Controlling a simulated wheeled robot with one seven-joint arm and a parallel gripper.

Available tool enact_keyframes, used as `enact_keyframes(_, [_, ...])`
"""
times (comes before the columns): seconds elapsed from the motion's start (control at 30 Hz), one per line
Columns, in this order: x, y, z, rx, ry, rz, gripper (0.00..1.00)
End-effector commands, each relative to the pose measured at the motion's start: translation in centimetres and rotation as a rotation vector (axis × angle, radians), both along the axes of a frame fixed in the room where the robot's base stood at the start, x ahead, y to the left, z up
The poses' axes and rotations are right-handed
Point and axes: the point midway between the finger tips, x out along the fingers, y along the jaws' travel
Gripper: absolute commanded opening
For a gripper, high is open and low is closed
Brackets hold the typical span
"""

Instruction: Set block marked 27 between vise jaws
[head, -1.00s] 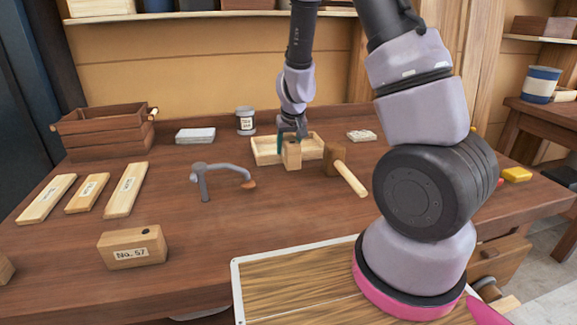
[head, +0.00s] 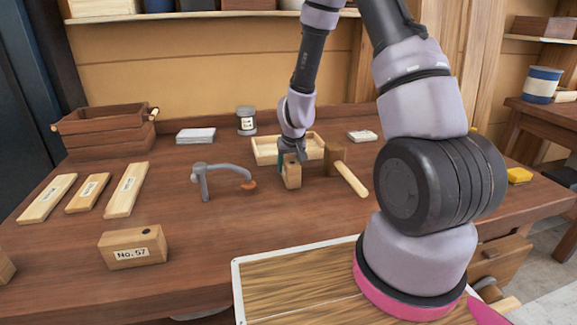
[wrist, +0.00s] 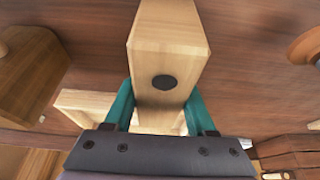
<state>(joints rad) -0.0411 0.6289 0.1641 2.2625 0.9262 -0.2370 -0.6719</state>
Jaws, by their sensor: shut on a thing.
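My gripper (head: 291,157) is shut on a light wooden block (head: 292,176) near the middle of the bench. The wrist view shows the same block (wrist: 167,45) between the teal fingers, with a dark round spot on its face. No number shows on the held block, so I cannot tell if it is the one marked 27. Another block, marked No. 57 (head: 132,247), lies at the front left of the bench. I cannot make out the vise jaws in either view.
A wooden mallet (head: 347,178) lies just right of the held block, and a shallow wooden tray (head: 265,151) is behind it. A grey holdfast (head: 204,182) stands to the left. Labelled boards (head: 126,190) and a brown crate (head: 103,134) are farther left. The front middle is clear.

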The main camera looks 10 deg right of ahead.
Motion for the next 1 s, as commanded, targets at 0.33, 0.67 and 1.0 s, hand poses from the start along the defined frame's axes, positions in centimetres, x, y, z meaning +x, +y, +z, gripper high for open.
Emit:
enact_keyframes(0.33, [0.0, 0.0, -0.2, 0.000, 0.000, 0.000, 0.86])
enact_keyframes(0.67, [0.0, 0.0, 0.0, 0.000, -0.001, 0.000, 0.86])
enact_keyframes(1.0, [-1.7, 0.2, 4.3, -0.005, -0.003, 0.006, 0.86])
